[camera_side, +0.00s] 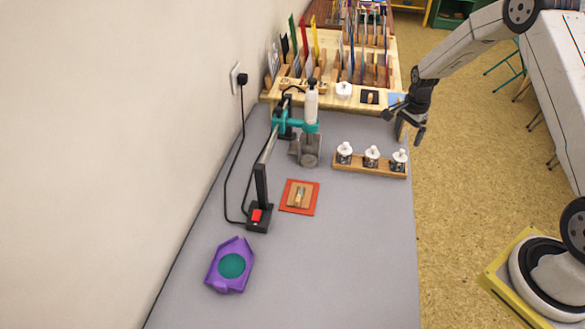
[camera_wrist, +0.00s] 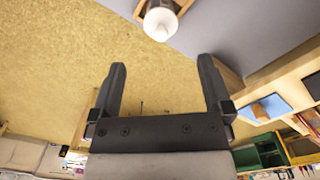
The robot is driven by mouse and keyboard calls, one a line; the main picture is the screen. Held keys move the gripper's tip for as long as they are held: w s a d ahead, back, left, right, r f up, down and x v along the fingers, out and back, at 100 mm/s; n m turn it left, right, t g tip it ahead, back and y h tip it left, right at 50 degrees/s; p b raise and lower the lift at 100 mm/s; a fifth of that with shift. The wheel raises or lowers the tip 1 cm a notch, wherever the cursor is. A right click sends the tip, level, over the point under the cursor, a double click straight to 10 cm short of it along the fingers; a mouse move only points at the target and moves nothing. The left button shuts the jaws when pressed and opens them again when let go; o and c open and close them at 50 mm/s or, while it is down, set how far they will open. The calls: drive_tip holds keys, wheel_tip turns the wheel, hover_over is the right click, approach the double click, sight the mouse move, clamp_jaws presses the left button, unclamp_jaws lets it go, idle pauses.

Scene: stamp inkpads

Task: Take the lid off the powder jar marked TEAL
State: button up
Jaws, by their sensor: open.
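Three small jars with white knobbed lids stand upright in a wooden rack (camera_side: 368,171): a left jar (camera_side: 345,153), a middle jar (camera_side: 372,156) and a right jar (camera_side: 399,160). Their labels are too small to read, so I cannot tell which is TEAL. All three lids are on. My gripper (camera_side: 404,126) is open and empty, above and behind the right jar near the bench's right edge. In the wrist view my gripper (camera_wrist: 161,66) shows both fingers spread. One white lid (camera_wrist: 160,23) lies beyond the fingertips, apart from them.
A purple tray (camera_side: 216,272) with a teal pad sits at the front left. A red mat (camera_side: 286,205) holds a wooden block. A stand with a teal clamp (camera_side: 291,124) is left of the rack. A crowded wooden organiser (camera_side: 272,96) fills the back. The front right bench is clear.

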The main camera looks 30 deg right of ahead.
sight(402, 151)
drive_tip(key=shift+f, duration=0.1)
drive_tip(key=shift+f, duration=1.15)
drive_tip(key=shift+f, duration=0.1)
drive_tip(key=shift+f, duration=2.5)
drive_tip(key=c, duration=1.3)
